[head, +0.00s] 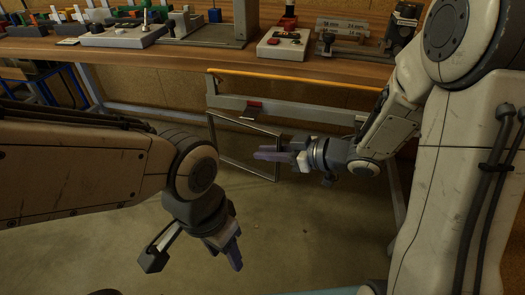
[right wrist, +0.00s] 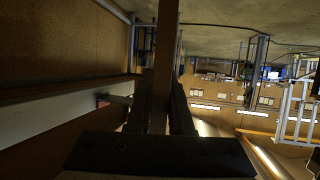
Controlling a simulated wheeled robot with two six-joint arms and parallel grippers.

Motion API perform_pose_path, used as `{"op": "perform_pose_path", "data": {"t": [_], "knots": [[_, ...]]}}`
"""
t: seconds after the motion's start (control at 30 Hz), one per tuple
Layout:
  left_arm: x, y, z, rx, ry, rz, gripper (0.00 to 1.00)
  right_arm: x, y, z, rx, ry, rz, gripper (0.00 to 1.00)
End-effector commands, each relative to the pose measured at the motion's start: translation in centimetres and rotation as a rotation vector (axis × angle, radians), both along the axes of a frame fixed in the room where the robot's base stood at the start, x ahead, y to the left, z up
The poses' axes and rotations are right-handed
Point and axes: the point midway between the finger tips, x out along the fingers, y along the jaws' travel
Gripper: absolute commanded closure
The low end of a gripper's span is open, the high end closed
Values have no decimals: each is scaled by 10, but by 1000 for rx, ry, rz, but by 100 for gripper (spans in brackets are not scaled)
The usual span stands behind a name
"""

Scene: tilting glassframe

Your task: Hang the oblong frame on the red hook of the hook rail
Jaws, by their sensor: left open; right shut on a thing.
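The oblong frame (head: 248,170) has a thin metal edge and a see-through middle. It hangs upright, with its top edge near the red hook (head: 253,105) in the head view; I cannot tell whether they touch. The red hook sits on the grey hook rail (head: 310,115) below the bench. My right gripper (head: 262,155) is shut on the frame's right edge. In the right wrist view, the held frame edge (right wrist: 165,50) stands between the fingers, with the red hook (right wrist: 103,101) to its left. My left gripper (head: 236,255) is open and empty, low in front of the frame.
A wooden workbench (head: 190,60) with tools and fixtures stands behind. An orange bar (head: 290,78) runs along under its front edge, above the rail. Blue-framed items (head: 40,80) stand at the left. The floor in front is clear.

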Motion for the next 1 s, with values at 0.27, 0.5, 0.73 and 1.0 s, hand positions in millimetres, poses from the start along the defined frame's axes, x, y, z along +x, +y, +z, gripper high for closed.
{"op": "perform_pose_path", "data": {"t": [0.27,0.5,0.73,1.0], "knots": [[0,0,-3,0,0,0,50,17,-5,-2,0,-1,0,100],[0,0,-6,0,0,0,50,30,-10,-3,0,-3,0,100],[0,0,-9,0,0,0,50,43,-14,-4,-1,-3,-1,100],[0,0,-6,0,0,0,50,56,-18,-7,1,1,0,100]]}}
